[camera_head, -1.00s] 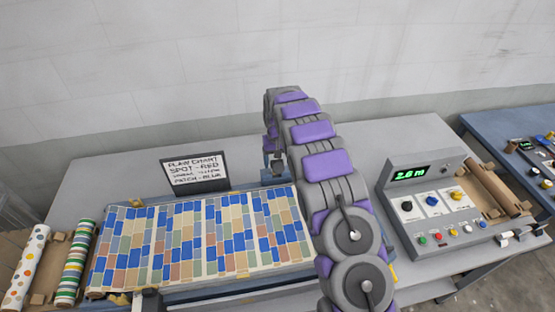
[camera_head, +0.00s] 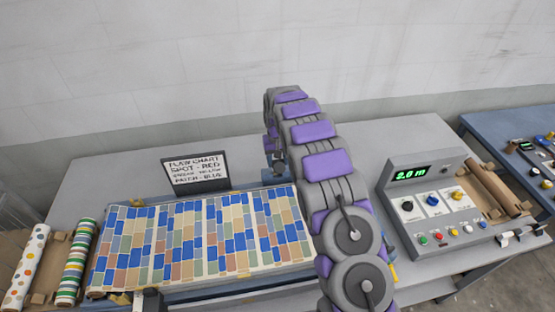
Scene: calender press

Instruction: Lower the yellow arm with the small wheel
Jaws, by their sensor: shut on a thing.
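My arm reaches away over the table and bends down at its far end. My gripper (camera_head: 277,164) is small and partly covered there, at the back right edge of the patterned sheet (camera_head: 200,240). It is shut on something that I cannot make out. I cannot see the yellow arm with the small wheel as a whole. A small yellow piece (camera_head: 393,272) shows just right of my near arm links, and I cannot tell whether it belongs to it. The grey console (camera_head: 432,205) reads about 2.0 m on its green display (camera_head: 411,173).
A sign (camera_head: 196,172) stands behind the sheet. Patterned rolls (camera_head: 75,265) lie at the left. A cardboard tray (camera_head: 490,190) sits right of the console's display. A blue table (camera_head: 505,150) stands at the far right. The grey table's back right is clear.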

